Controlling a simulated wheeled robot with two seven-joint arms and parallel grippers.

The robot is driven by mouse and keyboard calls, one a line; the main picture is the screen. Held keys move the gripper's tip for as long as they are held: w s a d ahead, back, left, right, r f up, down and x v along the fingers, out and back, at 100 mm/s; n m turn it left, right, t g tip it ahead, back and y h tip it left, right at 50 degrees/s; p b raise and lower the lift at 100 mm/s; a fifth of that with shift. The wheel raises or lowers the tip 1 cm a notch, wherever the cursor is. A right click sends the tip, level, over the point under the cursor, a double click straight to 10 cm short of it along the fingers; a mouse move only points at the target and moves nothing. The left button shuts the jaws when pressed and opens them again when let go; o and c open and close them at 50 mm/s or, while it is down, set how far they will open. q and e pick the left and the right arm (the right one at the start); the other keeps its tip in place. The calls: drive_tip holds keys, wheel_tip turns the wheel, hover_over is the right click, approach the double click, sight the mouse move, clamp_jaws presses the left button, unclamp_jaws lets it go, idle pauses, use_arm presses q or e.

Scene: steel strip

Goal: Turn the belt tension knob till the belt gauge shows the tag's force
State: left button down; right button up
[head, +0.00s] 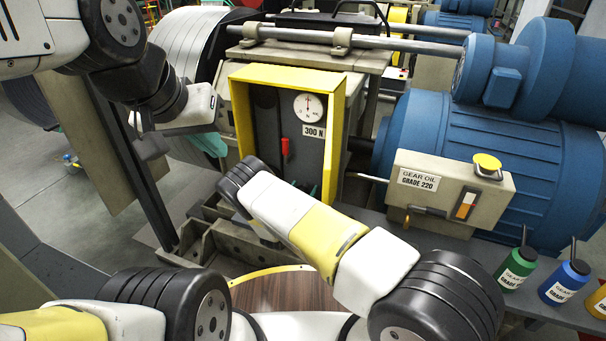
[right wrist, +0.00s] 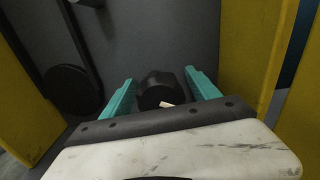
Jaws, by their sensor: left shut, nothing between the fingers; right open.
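The belt gauge (head: 309,107) is a round white dial inside a yellow-framed housing in the head view. Its red needle points roughly upward; the scale is too small to read. The tag (head: 314,132) below reads 300 N. A black knob (right wrist: 158,91) with a pale mark shows in the right wrist view. My right gripper (right wrist: 160,76) is open, one teal finger on each side of the knob; contact is not clear. In the head view my right arm hides the knob. My left gripper (head: 214,144) is shut and empty, left of the housing.
The yellow housing frame (head: 243,125) rises on both sides of my right gripper. A red handle (head: 285,147) is below the gauge. A gear oil box (head: 450,190) and several oil bottles stand at right, before a blue motor (head: 470,150). A black pulley (right wrist: 70,88) is left of the knob.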

drive_tip(key=c, duration=1.3)
drive_tip(key=shift+c, duration=0.2)
drive_tip(key=shift+m, duration=0.3)
drive_tip(key=m, duration=1.4)
drive_tip(key=shift+s+f+m, duration=0.1)
drive_tip(key=shift+m, duration=2.4)
drive_tip(key=shift+d, duration=0.1)
